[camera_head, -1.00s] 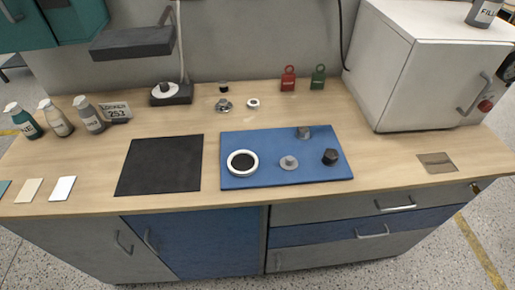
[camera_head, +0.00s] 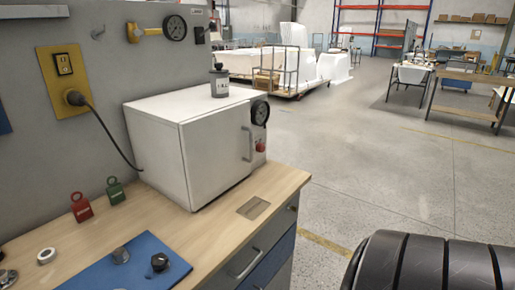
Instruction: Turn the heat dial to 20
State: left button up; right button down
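A black round dial (camera_head: 260,113) with pale markings sits on the upper right of the front of a white box-shaped oven (camera_head: 187,145). It is seen at a slant, and its numbers are too small to read. A red knob (camera_head: 260,148) is below it, beside the door handle (camera_head: 247,144). The oven door looks shut. A black gauge (camera_head: 175,28) with a pale needle is on the wall above. Neither of my grippers is in view. A dark ribbed part fills the lower right corner and seems to be part of my arm.
The wooden bench (camera_head: 215,222) holds a blue mat (camera_head: 128,262), red (camera_head: 81,208) and green (camera_head: 115,191) padlock tags and a white ring (camera_head: 46,256). A grey bottle (camera_head: 219,82) stands on the oven. Open floor (camera_head: 390,185) lies right of the bench.

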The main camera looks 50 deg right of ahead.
aim_at(260, 147)
jog(key=z, duration=1.8)
jog(key=u, duration=0.2)
jog(key=i+l+u, duration=0.15)
jog(key=l+u, duration=0.2)
jog(key=i+l+u, duration=0.15)
jog(key=u, duration=0.15)
jog(key=l+u, duration=0.35)
jog(key=i+l+u, duration=0.1)
jog(key=l+u, duration=0.4)
jog(key=l, duration=1)
jog(key=l+u, duration=0.15)
jog(key=l, duration=0.95)
jog(key=k, duration=0.05)
